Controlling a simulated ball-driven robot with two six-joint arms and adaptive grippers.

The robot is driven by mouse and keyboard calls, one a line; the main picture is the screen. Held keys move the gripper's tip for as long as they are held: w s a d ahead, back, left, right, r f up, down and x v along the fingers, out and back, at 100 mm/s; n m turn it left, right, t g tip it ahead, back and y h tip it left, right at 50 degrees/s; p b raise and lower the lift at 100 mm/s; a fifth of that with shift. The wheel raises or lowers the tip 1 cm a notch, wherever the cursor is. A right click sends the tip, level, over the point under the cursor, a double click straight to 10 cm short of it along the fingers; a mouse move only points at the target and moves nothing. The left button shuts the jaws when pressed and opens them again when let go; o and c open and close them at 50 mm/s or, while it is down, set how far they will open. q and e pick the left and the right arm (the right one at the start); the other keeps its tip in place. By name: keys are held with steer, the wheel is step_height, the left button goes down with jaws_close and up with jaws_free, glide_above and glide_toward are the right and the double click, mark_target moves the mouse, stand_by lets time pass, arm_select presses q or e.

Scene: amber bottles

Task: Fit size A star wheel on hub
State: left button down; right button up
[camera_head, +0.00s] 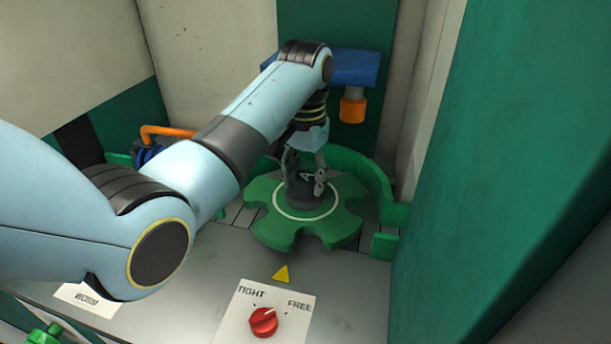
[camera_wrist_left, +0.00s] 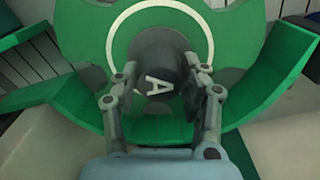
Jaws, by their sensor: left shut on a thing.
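The green star wheel (camera_head: 338,228) with a white ring lies flat at the middle of the head view, inside a curved green guide. Its dark grey centre knob (camera_head: 303,193) carries a white letter A. My left gripper (camera_head: 306,183) comes down from above, with its fingers on either side of the knob, shut on it. In the left wrist view the fingers (camera_wrist_left: 165,85) flank the dark knob (camera_wrist_left: 157,62), and the green wheel (camera_wrist_left: 122,38) spreads around it. The hub under the wheel is hidden, so I cannot tell how the wheel sits on it. My right gripper is not in view.
The curved green guide (camera_head: 365,172) rises behind the wheel. A red dial (camera_head: 263,322) on a TIGHT/FREE plate points toward FREE. A yellow triangle (camera_head: 281,274) marks the deck. A blue and orange fitting (camera_head: 352,108) hangs behind. A green wall stands close on the right.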

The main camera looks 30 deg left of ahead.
arm_select(q)
steer(key=shift+f, duration=0.3)
stand_by(0.5)
steer(key=c, duration=0.6)
jaws_free()
steer(key=shift+s+f, duration=0.1)
